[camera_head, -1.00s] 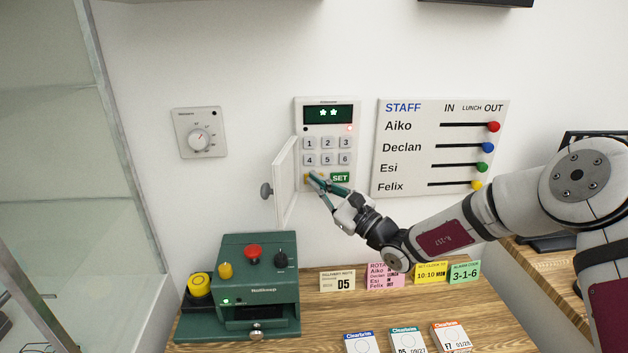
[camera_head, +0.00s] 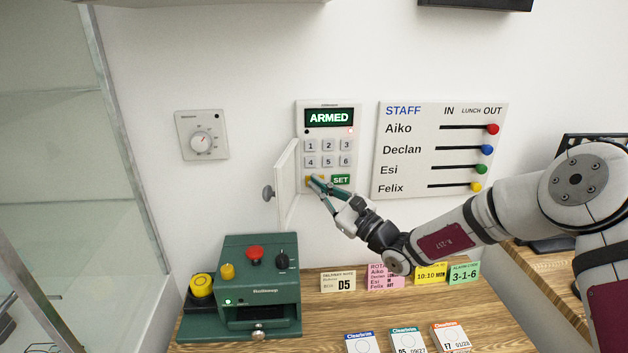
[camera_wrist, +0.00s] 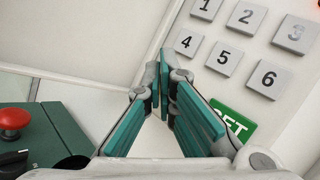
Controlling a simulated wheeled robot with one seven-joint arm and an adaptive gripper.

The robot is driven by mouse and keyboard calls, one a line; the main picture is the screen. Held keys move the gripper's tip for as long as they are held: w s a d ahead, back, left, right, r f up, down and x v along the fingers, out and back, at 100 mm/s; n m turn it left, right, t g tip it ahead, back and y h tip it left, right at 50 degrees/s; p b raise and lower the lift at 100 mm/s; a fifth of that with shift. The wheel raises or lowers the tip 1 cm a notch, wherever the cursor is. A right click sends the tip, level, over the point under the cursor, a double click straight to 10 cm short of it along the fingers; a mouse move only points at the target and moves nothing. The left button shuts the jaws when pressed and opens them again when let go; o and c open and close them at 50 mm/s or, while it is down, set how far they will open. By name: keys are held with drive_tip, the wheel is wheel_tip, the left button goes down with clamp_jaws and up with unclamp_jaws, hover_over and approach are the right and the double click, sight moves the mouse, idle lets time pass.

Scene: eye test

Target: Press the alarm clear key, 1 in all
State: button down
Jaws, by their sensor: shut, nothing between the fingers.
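The alarm keypad (camera_head: 352,146) is on the wall, its display (camera_head: 329,117) reading ARMED in white on green, with a red light lit below it. Grey number keys 1 to 6 (camera_head: 328,154) and a green SET key (camera_head: 341,180) show. The yellow key (camera_head: 307,182) at lower left, probably the clear key, is mostly hidden behind my fingertips. My gripper (camera_head: 314,179) is shut and empty, its teal fingertips at that key; I cannot tell whether they touch it. In the wrist view the fingers (camera_wrist: 163,85) hide the yellow key, and the SET key (camera_wrist: 235,122) is partly covered.
The keypad's open white door (camera_head: 286,185) sticks out just left of my gripper. A dial (camera_head: 201,135) is on the wall at left, a staff board (camera_head: 440,150) at right. Below stand a green machine (camera_head: 260,290) and several note cards, including green 3-1-6 (camera_head: 464,274).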

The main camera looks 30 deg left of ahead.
drive_tip(key=shift+s+d, duration=0.15)
drive_tip(key=shift+s, duration=0.15)
drive_tip(key=s+d+p, duration=0.1)
drive_tip(key=s+p, duration=0.2)
drive_tip(key=s+d+p, duration=0.1)
drive_tip(key=shift+s+d, duration=0.15)
drive_tip(key=shift+d, duration=0.15)
idle(0.3)
idle(0.6)
